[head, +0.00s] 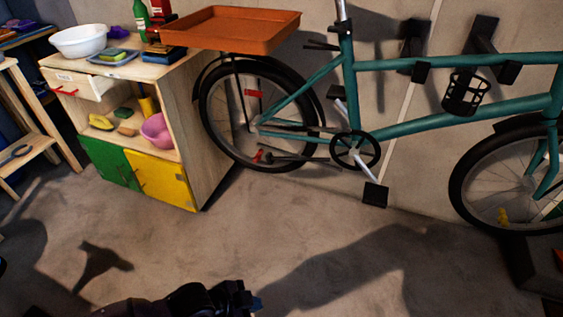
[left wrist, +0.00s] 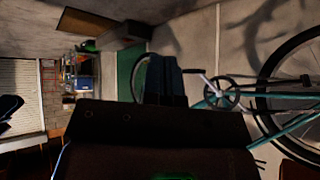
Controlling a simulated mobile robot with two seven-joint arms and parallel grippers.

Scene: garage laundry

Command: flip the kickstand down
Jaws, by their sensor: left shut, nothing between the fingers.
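The teal bicycle (head: 430,127) stands upright along the wall, its rear wheel at the left. The kickstand appears to be the dark, nearly level bar (head: 300,158) low beside the rear wheel, with a red end (head: 261,156) near the wheel; it looks folded up. My left gripper (head: 256,303) is low at the bottom of the head view, over the floor and well apart from the bicycle. In the left wrist view its fingers (left wrist: 165,80) are together and empty, and the bicycle (left wrist: 285,132) shows to the right, sideways. My right gripper is not in view.
A wooden cabinet (head: 205,150) with green and yellow doors stands left of the rear wheel. An orange tray (head: 235,32) overhangs the wheel. A pedal (head: 375,194) hangs below the crank. A dark block (head: 535,265) is under the front wheel. The floor in front is clear.

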